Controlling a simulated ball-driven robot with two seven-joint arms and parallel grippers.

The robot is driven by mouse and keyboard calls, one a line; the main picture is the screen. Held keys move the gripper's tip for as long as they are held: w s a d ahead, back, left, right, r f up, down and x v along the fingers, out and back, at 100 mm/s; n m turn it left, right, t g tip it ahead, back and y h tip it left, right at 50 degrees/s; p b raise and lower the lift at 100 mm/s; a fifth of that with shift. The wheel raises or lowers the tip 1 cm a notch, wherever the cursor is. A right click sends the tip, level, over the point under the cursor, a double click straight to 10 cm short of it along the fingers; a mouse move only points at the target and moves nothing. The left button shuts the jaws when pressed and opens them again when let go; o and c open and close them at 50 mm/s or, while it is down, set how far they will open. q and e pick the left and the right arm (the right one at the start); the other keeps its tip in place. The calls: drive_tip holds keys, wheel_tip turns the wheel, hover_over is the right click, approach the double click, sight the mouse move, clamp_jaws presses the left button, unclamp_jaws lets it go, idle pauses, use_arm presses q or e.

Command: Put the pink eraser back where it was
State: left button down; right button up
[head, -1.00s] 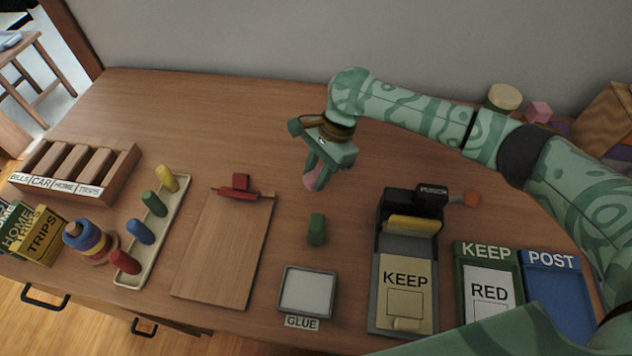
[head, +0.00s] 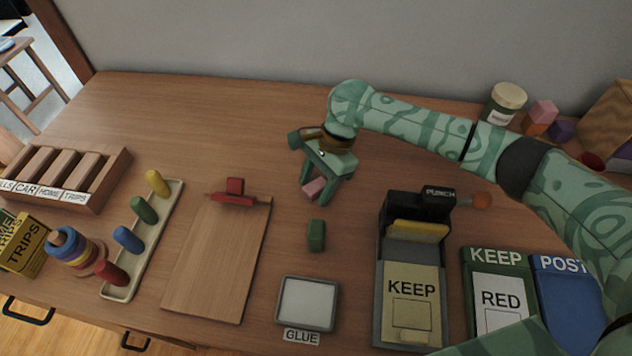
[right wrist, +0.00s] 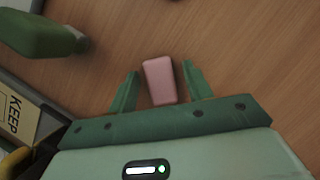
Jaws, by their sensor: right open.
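The pink eraser (head: 314,188) is a small block at the middle of the desk, partly hidden by my right gripper in the head view. In the right wrist view the eraser (right wrist: 159,81) lies between the two green fingers, with a gap on each side. My right gripper (head: 322,194) points down over it with its jaws apart; its fingers (right wrist: 160,78) flank the eraser. It looks to rest on the wood. My left gripper is not in view.
A green peg-like block (head: 316,236) stands just in front of the gripper. The glue pad (head: 307,303), the punch (head: 411,280) and a wooden board with a red clip (head: 217,262) surround it.

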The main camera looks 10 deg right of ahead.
use_arm(q)
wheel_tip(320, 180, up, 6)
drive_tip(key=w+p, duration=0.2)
drive_tip(key=p, duration=0.4)
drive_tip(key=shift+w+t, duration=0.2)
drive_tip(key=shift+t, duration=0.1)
use_arm(e)
drive_tip(key=v, duration=1.2)
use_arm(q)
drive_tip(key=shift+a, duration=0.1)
use_arm(e)
drive_tip(key=shift+f, duration=0.1)
